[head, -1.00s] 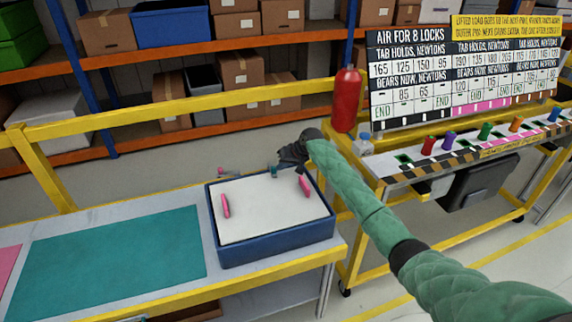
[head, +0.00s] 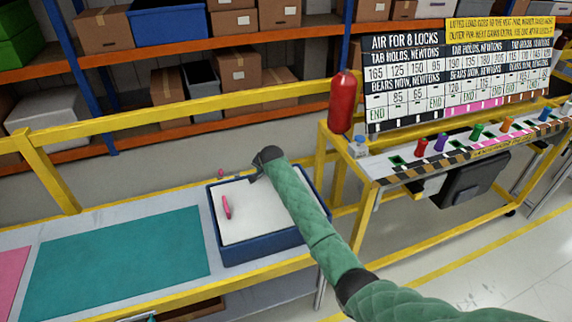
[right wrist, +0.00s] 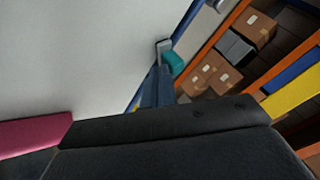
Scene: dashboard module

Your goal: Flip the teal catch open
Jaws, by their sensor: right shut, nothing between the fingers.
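The teal catch (right wrist: 174,62) shows in the right wrist view at the rim of the blue case, beside a small grey metal piece. In the head view my right arm and gripper hide it. My right gripper (head: 257,175) is shut and empty, over the back edge of the blue case (head: 265,250) with the white panel (head: 245,222). In the right wrist view its dark body fills the lower part, short of the catch; I cannot tell whether it touches anything.
A pink handle (head: 226,207) stands on the panel's left side. A small pink piece (head: 221,173) is at the back rim. A teal mat (head: 125,258) lies left of the case. A yellow rail (head: 200,110) runs behind. A red cylinder (head: 342,98) stands to the right.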

